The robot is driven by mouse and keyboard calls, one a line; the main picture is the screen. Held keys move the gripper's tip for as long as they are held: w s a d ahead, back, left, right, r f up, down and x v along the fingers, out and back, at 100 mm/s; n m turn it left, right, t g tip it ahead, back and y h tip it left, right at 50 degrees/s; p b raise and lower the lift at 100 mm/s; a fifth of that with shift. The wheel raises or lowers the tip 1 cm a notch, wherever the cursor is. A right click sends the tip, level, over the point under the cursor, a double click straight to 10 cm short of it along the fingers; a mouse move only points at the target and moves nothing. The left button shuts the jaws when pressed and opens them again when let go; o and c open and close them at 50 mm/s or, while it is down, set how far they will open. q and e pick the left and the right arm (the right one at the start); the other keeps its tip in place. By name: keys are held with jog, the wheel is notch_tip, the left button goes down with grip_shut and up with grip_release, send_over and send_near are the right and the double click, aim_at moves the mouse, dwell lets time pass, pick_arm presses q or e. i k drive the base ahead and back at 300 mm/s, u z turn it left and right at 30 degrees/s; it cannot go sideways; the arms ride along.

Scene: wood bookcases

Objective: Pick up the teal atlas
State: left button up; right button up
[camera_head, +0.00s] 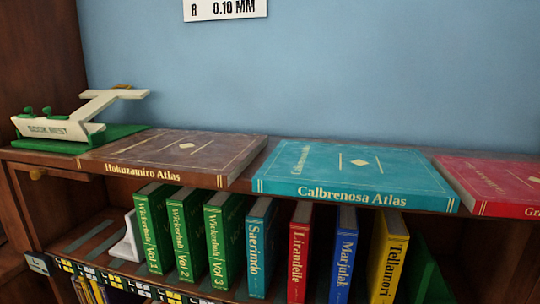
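The teal atlas (345,176) lies flat on the wooden top of the bookcase, right of centre. Its spine faces me and reads "Calbrenosa Atlas" in gold letters. Its cover has a gold border and a small gold diamond. It lies between a brown atlas and a red atlas, with a narrow gap on each side. Its front edge sits at about the front edge of the top board. Neither of my grippers is in view.
The brown atlas (172,157) lies left and the red atlas (500,182) right. A white and green book rest (65,128) stands at far left. Below, upright books such as the green volumes (187,232) and yellow book (385,265) fill the shelf. A blue wall (330,70) stands behind.

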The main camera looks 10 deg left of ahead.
aim_at(404, 178)
jog(key=z, duration=3.15)
jog(key=k, duration=1.9)
jog(key=u, duration=1.85)
jog(key=i, duration=0.5)
jog(key=u, duration=0.05)
